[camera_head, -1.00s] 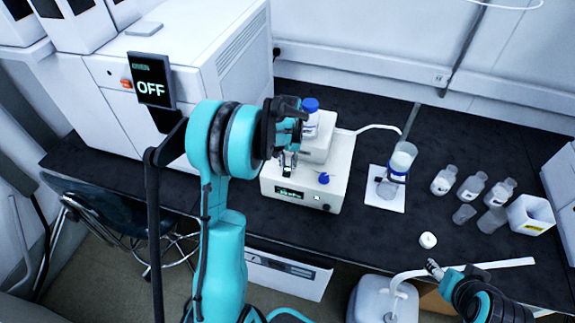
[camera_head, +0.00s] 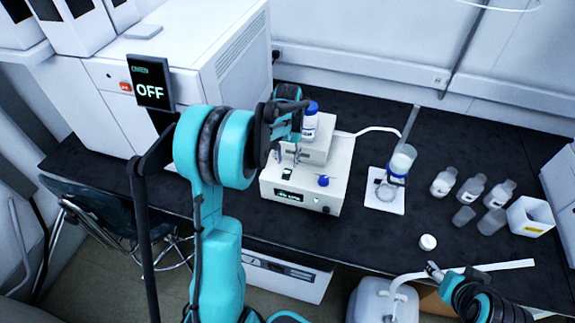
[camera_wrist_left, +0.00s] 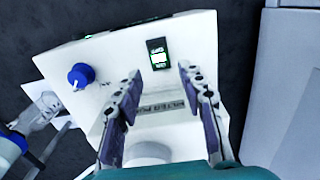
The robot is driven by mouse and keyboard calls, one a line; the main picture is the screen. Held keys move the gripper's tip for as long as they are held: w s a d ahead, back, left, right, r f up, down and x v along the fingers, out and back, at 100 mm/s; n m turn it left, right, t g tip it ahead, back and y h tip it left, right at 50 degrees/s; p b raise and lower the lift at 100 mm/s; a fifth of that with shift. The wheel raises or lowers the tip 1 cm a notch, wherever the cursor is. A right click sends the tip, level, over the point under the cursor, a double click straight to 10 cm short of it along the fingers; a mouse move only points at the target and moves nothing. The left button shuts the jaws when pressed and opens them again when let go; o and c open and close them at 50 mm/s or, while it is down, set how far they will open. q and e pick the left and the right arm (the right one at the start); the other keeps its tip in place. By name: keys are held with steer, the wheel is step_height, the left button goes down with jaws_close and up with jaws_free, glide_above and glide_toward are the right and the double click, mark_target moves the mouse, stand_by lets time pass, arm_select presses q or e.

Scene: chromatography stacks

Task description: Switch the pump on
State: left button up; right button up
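The pump (camera_head: 300,188) is a white box on the black bench, with a green-lit display on its front and a blue knob (camera_head: 323,181) on top. Its small black switch (camera_head: 287,174) is on the top face. In the left wrist view the switch (camera_wrist_left: 157,53) shows a white middle and green edges. My left gripper (camera_head: 288,153) is above the pump, behind and above the switch. In the left wrist view its two fingers (camera_wrist_left: 158,78) are apart with nothing between them, not touching the switch. My right gripper (camera_head: 432,268) is low at the right, its fingers too small to read.
A blue-capped bottle (camera_head: 310,122) stands on the pump's raised back, close to my left gripper. A glass column (camera_head: 402,160) stands right of the pump, with several bottles (camera_head: 470,188) and a white bin (camera_head: 530,216) beyond. A screen reading OFF (camera_head: 150,90) is at the left.

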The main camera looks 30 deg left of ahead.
mark_target(288, 171)
arm_select(q)
step_height(288, 171, up, 8)
steer(key=shift+f, duration=0.2)
stand_by(0.4)
steer(key=s+d+r+m+t+b, duration=0.1)
steer(key=s+d+r+t, duration=0.25)
steer(key=s+d, duration=0.55)
steer(key=s+d+f+t, duration=0.1)
steer(key=s+d+t, duration=0.1)
steer(key=s, duration=0.3)
steer(key=s+d+f+m+t+b, duration=0.1)
steer(key=s+d+f, duration=0.1)
steer(key=s+d, duration=0.2)
steer(key=shift+s+d+m+t+b, duration=0.3)
steer(key=shift+s+t, duration=0.05)
steer(key=shift+s, duration=0.55)
